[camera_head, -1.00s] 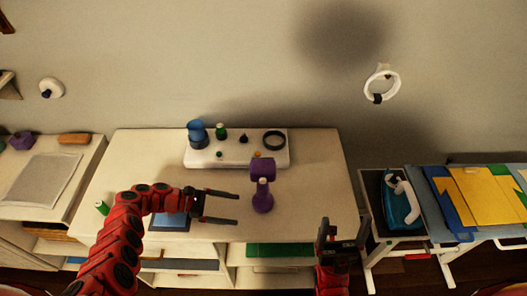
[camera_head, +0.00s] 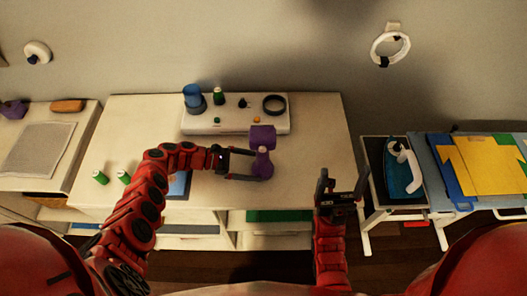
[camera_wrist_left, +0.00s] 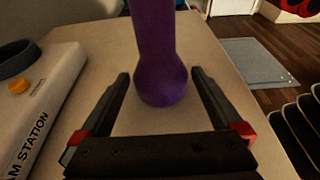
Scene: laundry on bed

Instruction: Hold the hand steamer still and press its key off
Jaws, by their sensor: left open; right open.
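The purple hand steamer (camera_head: 262,158) stands upright on the white table (camera_head: 310,165), in front of the steam station. My left gripper (camera_head: 252,164) is open, with its fingers reaching to either side of the steamer's lower part. In the left wrist view the steamer's rounded base (camera_wrist_left: 162,82) is between and just beyond the two open fingers (camera_wrist_left: 160,92), with gaps on both sides. I cannot make out the steamer's key. My right gripper (camera_head: 342,185) is open and empty, off the table's right front corner.
The white steam station (camera_head: 235,121) at the table's back carries a blue tank (camera_head: 193,96), a dark ring (camera_head: 274,104) and small knobs. Green cylinders (camera_head: 100,177) stand at the front left. An iron (camera_head: 403,170) and folded cloths (camera_head: 485,168) are at the right.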

